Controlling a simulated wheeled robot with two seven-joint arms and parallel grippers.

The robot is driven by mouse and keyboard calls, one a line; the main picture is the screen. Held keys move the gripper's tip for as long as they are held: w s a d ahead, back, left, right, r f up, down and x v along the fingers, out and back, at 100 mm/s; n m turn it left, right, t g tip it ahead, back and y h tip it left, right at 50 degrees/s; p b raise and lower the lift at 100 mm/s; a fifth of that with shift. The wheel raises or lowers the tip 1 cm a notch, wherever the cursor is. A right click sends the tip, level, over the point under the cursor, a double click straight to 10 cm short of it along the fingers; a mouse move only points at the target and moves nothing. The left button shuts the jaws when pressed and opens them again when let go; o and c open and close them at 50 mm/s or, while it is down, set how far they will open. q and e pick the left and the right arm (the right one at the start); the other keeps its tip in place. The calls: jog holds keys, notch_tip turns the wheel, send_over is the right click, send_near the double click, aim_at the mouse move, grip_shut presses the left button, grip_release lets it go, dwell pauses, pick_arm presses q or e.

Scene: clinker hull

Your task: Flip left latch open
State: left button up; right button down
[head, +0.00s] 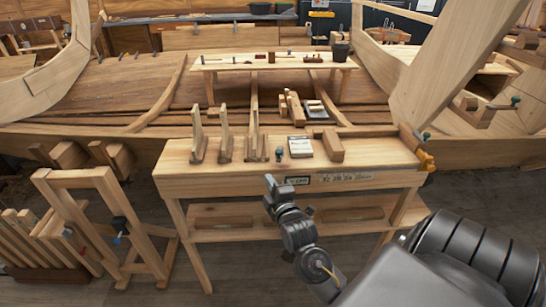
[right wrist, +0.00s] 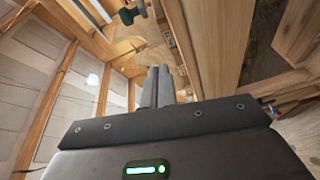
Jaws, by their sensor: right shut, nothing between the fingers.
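No latch can be made out for certain in either view. My right gripper (head: 271,182) hangs in front of the near edge of the wooden workbench (head: 226,184), just left of the labels on that edge. In the right wrist view its two dark fingers (right wrist: 157,76) lie together, shut, with nothing between them. My left gripper is not in view.
Several upright wooden pieces, a pale card (head: 300,146) and a wooden block (head: 333,147) stand on the bench. An orange clamp (head: 425,160) grips its right end. A wooden trestle (head: 107,225) stands at left. Behind is the plank hull (head: 130,90).

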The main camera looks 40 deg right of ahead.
notch_tip(320, 180, up, 3)
jog(key=p, duration=0.3)
send_near(261, 155)
jog(key=w+r, duration=0.5)
jog(key=s+d+p, duration=0.1)
jog(key=s+d+f, duration=0.1)
jog(key=d, duration=0.1)
jog(key=shift+s+f+t+p, duration=0.1)
jog(key=shift+s+t+p, duration=0.05)
jog(key=shift+t+p, duration=0.2)
jog(key=shift+a, duration=0.1)
